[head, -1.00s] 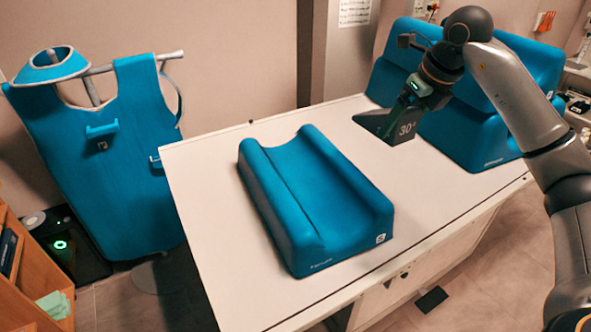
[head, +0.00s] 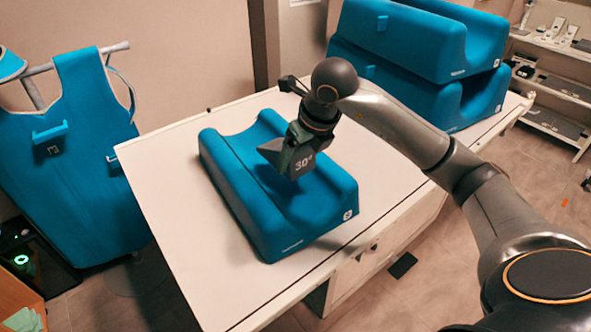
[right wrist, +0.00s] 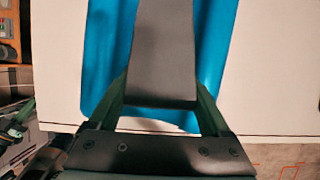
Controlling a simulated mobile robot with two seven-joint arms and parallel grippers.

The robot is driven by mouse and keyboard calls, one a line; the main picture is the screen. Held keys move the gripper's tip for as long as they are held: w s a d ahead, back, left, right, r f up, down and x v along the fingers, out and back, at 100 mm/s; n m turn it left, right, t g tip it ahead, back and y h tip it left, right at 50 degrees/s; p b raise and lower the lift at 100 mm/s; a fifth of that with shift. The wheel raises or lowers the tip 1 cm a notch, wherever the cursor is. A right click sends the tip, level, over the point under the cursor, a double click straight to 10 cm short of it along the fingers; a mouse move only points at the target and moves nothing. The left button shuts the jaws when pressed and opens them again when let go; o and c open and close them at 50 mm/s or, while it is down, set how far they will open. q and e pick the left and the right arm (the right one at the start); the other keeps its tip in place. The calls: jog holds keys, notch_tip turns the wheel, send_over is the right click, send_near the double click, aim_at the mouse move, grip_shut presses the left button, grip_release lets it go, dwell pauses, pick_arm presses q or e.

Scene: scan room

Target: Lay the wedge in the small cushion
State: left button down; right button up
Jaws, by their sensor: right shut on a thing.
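The wedge (head: 300,164) is dark grey and marked 30°. My right gripper (head: 291,158) is shut on it and holds it over the trough of the small cushion (head: 245,210). The small cushion is blue, with a long hollow between raised sides, and lies on the white table. In the right wrist view the wedge (right wrist: 165,55) sits between the two fingers, with the blue cushion (right wrist: 208,60) beneath it. I cannot tell whether the wedge touches the cushion. My left gripper is not in view.
Two larger blue cushions (head: 395,40) are stacked at the table's back right. The white table (head: 160,180) is bare left of the small cushion. A blue apron (head: 80,190) hangs on a stand at the left. Shelves (head: 550,120) stand at the far right.

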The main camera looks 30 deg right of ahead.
aim_at(296, 176)
jog(key=f, duration=0.3)
jog(key=shift+a+f+p, duration=0.3)
jog(key=shift+f, duration=0.05)
jog(key=shift+f+b, duration=0.55)
jog(key=shift+b, duration=0.05)
jog(key=shift+f, duration=0.1)
jog(key=o, duration=1.2)
